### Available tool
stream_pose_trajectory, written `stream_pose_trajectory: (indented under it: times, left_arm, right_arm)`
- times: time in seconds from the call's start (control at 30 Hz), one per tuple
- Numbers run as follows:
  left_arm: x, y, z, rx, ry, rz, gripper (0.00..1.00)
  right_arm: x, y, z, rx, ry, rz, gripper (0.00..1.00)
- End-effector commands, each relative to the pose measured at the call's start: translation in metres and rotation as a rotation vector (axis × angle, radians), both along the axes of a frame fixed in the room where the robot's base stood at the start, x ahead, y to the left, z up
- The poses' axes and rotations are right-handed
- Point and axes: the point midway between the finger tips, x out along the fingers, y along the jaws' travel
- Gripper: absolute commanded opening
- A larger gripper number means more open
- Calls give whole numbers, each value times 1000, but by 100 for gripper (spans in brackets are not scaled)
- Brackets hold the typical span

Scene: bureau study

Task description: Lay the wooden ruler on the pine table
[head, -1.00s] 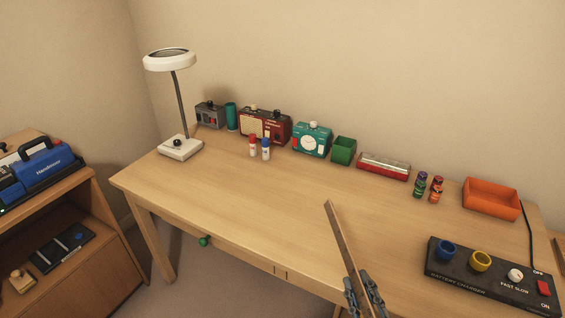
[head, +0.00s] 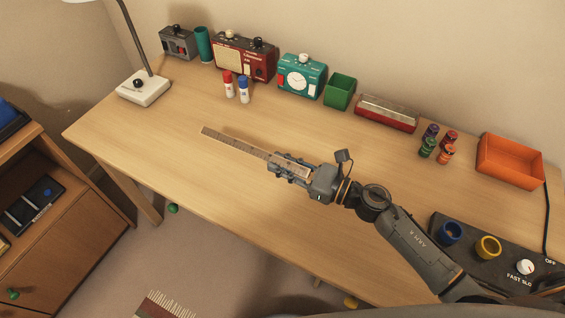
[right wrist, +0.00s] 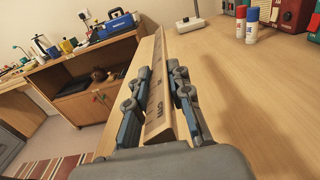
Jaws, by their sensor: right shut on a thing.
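The wooden ruler (head: 232,143) is held by my right gripper (head: 285,168), which is shut on one end of it. The ruler points to the left over the pine table (head: 200,180). In the right wrist view the ruler (right wrist: 167,75) runs away from between the fingers of my right gripper (right wrist: 158,95), tilted on its edge. The bare pine table top (right wrist: 250,90) lies to its right, with a soft shadow on it. I cannot tell how high the ruler is above the table. My left gripper is not in view.
Along the back stand a red radio (head: 244,57), a teal clock (head: 302,75), a green box (head: 339,91) and an orange tray (head: 510,160). Red and blue-capped tubes (head: 236,87) stand nearer the ruler. A black control panel (head: 480,240) is at right. The middle and left front are clear.

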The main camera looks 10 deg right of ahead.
Motion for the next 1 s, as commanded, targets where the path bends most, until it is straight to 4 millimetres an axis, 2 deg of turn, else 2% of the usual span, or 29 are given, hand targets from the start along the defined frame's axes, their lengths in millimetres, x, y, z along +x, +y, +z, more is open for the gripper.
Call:
stream_pose_trajectory:
  times: [0.6, 0.97, 1.0]
  left_arm:
    - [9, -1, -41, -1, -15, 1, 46]
    - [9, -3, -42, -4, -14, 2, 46]
    - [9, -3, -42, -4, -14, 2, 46]
  right_arm:
    - [0, 0, -55, 0, -1, -1, 0]
    - [0, 0, -59, 0, -2, 0, 0]
    - [0, 0, -59, 0, -2, 0, 22]
